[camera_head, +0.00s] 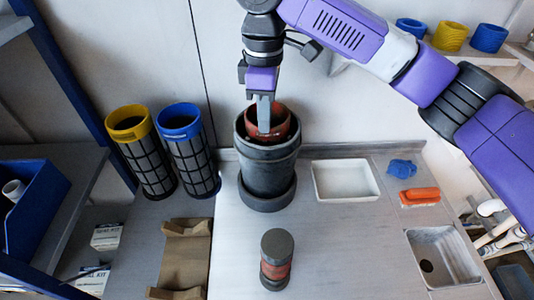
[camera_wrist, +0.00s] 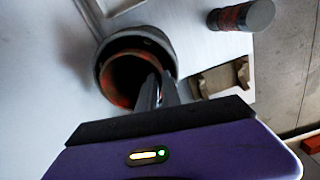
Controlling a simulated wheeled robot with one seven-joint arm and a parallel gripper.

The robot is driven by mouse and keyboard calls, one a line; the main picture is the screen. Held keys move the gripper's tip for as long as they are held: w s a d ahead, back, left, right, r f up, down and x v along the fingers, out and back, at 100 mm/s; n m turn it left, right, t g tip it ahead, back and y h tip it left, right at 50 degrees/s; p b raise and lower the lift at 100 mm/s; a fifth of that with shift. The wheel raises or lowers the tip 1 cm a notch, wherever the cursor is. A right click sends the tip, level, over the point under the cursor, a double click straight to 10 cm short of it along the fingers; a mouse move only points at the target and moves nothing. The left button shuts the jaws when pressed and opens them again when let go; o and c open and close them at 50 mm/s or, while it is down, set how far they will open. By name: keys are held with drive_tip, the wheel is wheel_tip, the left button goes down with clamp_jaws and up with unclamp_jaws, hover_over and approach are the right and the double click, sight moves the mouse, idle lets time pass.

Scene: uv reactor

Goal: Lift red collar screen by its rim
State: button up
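The red collar screen (camera_head: 281,124) sits inside the dark grey cylindrical vessel (camera_head: 268,178), its red rim just showing above the vessel's mouth. In the wrist view, the red collar (camera_wrist: 116,96) is seen from above as a ring around a dark opening, within the grey vessel wall. My gripper (camera_head: 264,128) points down with its fingers at the collar's near-left rim. In the wrist view, the fingers of my gripper (camera_wrist: 157,82) are close together and overlap the collar's rim at its right side. Whether they pinch the rim is hidden.
A yellow-collared screen (camera_head: 128,125) and a blue-collared screen (camera_head: 180,122) stand left of the vessel. A white tray (camera_head: 345,180), an orange brush-like item (camera_head: 419,196) and a sink (camera_head: 443,258) lie right. A dark capped cylinder (camera_head: 277,258) and brown cradle (camera_head: 181,258) are in front.

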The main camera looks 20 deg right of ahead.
wheel_tip(320, 180, down, 8)
drive_tip(key=shift+s+p, duration=0.15)
drive_tip(key=shift+p, duration=0.3)
clamp_jaws()
drive_tip(key=shift+r, duration=0.15)
idle(1.5)
